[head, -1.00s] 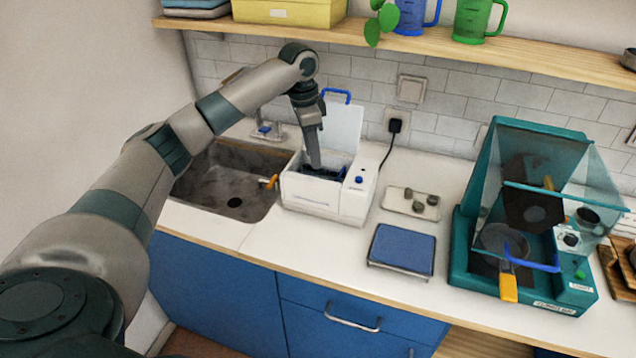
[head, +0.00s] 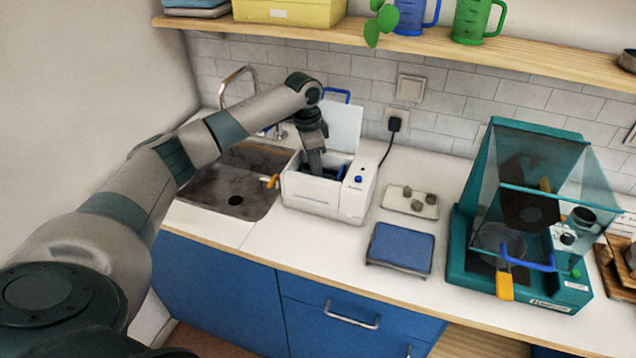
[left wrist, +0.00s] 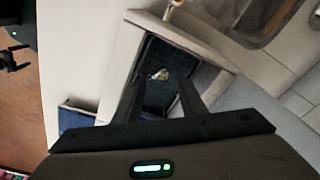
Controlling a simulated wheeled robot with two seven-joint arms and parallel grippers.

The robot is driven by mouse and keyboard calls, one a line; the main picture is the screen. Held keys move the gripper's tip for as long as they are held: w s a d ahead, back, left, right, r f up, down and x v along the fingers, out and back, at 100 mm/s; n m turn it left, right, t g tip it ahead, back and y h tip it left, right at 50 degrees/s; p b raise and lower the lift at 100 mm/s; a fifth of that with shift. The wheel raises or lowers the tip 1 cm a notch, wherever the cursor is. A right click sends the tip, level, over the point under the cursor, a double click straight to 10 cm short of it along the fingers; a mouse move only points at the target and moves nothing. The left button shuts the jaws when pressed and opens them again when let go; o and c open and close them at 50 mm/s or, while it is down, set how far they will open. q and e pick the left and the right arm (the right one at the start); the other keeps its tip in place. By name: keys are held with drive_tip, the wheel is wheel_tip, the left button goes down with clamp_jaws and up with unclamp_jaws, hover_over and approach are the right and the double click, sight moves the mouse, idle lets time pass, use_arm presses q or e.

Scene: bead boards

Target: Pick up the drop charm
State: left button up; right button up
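A small shiny charm (left wrist: 160,74), which I take to be the drop charm, lies in the dark basket (left wrist: 152,104) inside the white cleaner box in the left wrist view. Its exact shape is too small to tell. In the head view the white box (head: 318,198) stands on the counter with its lid (head: 343,128) up. My left gripper (head: 317,173) points down into the box opening. In the left wrist view its two fingers (left wrist: 161,88) are apart, with the charm showing in the gap between them and nothing held.
To the right are a small tray (head: 398,204) with several grey pieces, a blue-topped scale (head: 401,247) and a teal machine (head: 465,262) with a clear hood. The counter in front of the box is clear.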

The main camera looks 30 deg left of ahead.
use_arm(q)
drive_tip(key=shift+w+d+f, duration=0.15)
drive_tip(key=shift+f, duration=1.25)
drive_tip(key=shift+c, duration=0.2)
drive_tip(key=c, duration=0.7)
